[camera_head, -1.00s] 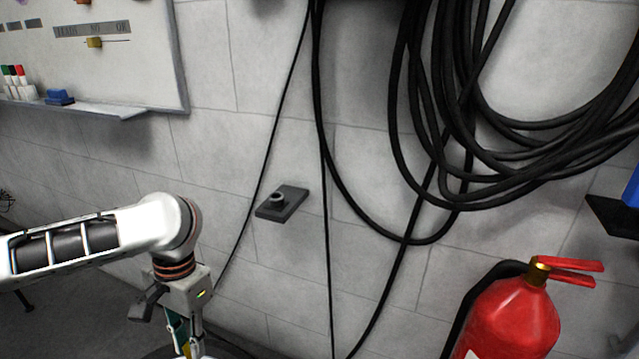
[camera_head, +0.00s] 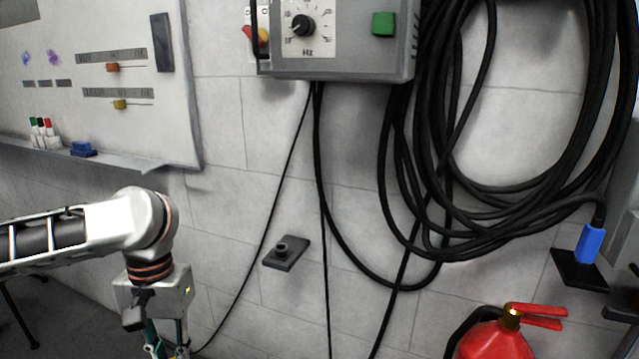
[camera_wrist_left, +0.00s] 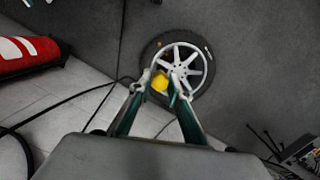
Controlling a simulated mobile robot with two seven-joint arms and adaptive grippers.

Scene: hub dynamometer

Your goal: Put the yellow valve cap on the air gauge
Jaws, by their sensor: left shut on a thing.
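The yellow valve cap (camera_wrist_left: 160,82) is between the fingertips of my left gripper (camera_wrist_left: 161,84) in the left wrist view. The gripper is shut on it, above a white spoked wheel with a dark tyre. In the head view my left gripper (camera_head: 167,350) points down at the bottom left, and its fingertips are cut off by the frame edge. I cannot make out an air gauge for certain in either view. My right gripper is not in view.
A small dark wall bracket (camera_head: 287,262) with a round stub stands right of my arm. A grey control box (camera_head: 345,62), coiled black hoses (camera_head: 400,190) and a red fire extinguisher (camera_head: 497,346) are further right. The wheel (camera_wrist_left: 165,52) shows below the gripper.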

